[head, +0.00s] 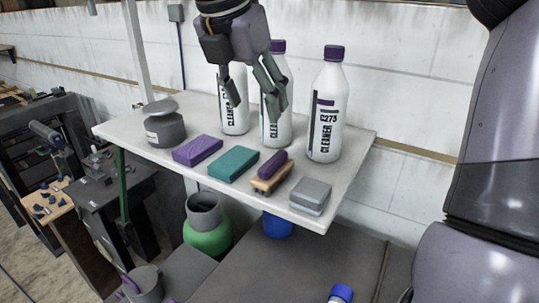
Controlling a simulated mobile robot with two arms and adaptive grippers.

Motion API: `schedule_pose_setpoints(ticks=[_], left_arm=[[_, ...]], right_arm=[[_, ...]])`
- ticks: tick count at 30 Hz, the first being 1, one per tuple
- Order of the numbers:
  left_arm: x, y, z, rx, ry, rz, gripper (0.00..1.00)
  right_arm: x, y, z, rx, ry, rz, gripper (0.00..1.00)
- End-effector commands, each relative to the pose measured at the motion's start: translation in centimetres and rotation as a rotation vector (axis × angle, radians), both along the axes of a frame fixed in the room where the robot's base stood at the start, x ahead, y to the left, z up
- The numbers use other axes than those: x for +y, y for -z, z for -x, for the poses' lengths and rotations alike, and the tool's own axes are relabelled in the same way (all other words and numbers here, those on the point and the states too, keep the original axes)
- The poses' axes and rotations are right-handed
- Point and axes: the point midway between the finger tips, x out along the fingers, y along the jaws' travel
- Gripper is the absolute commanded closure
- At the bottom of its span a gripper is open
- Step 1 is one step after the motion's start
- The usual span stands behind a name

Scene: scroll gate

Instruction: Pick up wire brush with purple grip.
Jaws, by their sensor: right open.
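The wire brush with the purple grip (273,166) lies near the front edge of the white shelf (130,125), between a teal block and a grey block. Its purple grip is on top of a tan body with a dark underside. My right gripper (256,104) hangs from the top of the head view, fingers pointing down and spread open, with nothing held. It shows above the brush in the picture, in front of the white bottles, and appears apart from the brush. My left gripper is not in view.
A white wall stands behind. A green container (207,235) is below the shelf.

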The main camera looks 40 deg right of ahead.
Motion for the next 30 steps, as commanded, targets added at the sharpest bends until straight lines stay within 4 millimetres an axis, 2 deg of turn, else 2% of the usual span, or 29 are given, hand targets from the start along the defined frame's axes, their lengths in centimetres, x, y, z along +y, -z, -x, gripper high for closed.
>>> schedule_pose_setpoints(ticks=[6,10,14,18,22,26,30], left_arm=[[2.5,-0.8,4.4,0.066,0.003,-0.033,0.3],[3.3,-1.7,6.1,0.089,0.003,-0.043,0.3],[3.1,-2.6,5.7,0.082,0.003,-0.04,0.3],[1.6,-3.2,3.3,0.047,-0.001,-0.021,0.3],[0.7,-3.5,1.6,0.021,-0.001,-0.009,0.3],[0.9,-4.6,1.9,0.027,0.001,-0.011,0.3],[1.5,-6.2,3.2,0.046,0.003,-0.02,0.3]], right_arm=[[-1.4,3.3,-0.3,0.008,0.0,-0.003,0.4],[-2.4,6.0,-0.6,0.008,-0.002,-0.004,0.4],[-3.4,8.4,-0.8,0.007,0.0,-0.003,0.4],[-4.1,10.2,-1.0,0.004,0.001,-0.002,0.4],[-4.3,11.0,-1.2,0.001,-0.001,-0.002,0.4],[-4.6,11.9,-1.1,0.006,0.001,-0.003,0.4],[-5.1,13.6,-1.2,0.007,-0.001,-0.003,0.4]])
